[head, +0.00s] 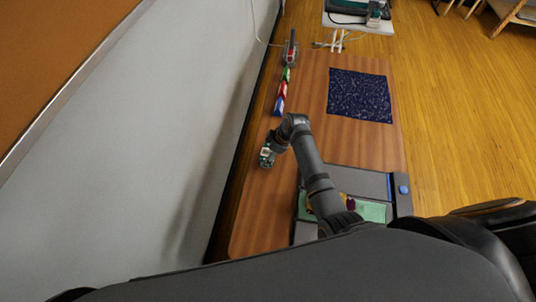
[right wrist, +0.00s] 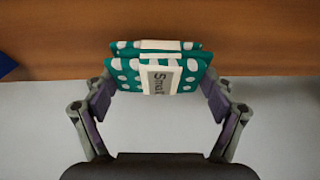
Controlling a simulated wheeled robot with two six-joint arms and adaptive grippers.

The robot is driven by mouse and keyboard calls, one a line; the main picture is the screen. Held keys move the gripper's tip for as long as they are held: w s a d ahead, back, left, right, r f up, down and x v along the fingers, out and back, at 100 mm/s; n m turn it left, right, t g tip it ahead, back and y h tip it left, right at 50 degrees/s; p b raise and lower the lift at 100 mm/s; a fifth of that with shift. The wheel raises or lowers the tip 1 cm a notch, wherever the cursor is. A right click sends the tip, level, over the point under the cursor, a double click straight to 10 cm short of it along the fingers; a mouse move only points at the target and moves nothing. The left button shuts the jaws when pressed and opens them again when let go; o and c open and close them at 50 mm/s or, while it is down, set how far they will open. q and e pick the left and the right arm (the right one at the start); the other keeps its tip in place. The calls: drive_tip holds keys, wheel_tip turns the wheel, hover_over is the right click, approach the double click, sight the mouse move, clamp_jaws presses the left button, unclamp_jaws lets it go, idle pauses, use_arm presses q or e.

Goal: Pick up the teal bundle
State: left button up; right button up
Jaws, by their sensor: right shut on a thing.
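The teal bundle (right wrist: 128,72) is folded cloth with white dots, with a pale paper band around it reading "Smart". In the right wrist view it sits between the two fingers of my right gripper (right wrist: 160,88), which is shut on it. In the head view the right gripper (head: 267,157) and the bundle show small at the left edge of the wooden table. Whether the bundle touches the table cannot be told. My left gripper is not in view.
The wooden table (head: 309,105) carries a dark blue speckled cloth (head: 360,96). Small red, green and blue items (head: 281,92) line its left edge, near the grey wall (head: 170,110). A grey tray (head: 358,182) with cloths lies at the near end, partly behind my arm.

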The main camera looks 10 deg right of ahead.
drive_tip(key=d+r+b, duration=0.3)
drive_tip(key=d+r, duration=0.8)
drive_tip(key=d, duration=0.3)
drive_tip(key=shift+s+r, duration=0.15)
drive_tip(key=shift+s, duration=0.05)
